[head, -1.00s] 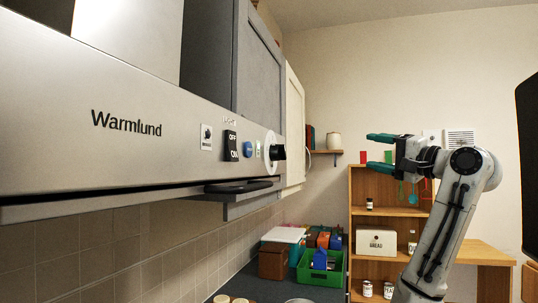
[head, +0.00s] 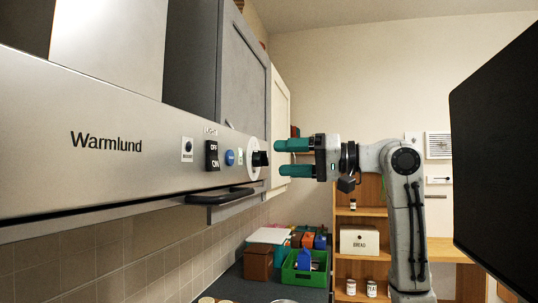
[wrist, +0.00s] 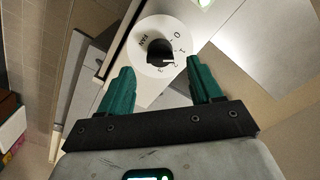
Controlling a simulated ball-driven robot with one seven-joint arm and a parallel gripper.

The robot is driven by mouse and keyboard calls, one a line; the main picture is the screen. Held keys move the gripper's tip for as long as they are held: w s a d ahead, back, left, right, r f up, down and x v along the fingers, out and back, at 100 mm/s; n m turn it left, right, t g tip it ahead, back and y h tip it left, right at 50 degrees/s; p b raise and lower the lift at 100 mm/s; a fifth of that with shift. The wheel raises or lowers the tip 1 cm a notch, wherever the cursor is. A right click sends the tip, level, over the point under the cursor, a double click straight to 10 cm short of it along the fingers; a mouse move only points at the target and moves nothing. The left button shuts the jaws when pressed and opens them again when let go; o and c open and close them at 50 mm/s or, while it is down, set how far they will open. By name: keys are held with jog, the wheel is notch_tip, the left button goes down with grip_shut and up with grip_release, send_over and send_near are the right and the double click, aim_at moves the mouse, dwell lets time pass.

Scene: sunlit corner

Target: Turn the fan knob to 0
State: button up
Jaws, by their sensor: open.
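The fan knob (head: 262,159) is black and sits on a round white dial at the right end of the steel hood panel.
Left of the knob are a blue button (head: 230,158) and a black ON/OFF switch (head: 212,155). A dark handle (head: 222,196) juts out below the panel. A green crate (head: 303,274) stands on the counter below. A large dark panel (head: 500,150) fills the right side.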

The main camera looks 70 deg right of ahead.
aim_at(261, 158)
jog(key=w+p, duration=0.1)
jog(key=w, duration=0.3)
jog(key=shift+w+a, duration=0.15)
jog(key=shift+w, duration=0.1)
jog(key=c, duration=1)
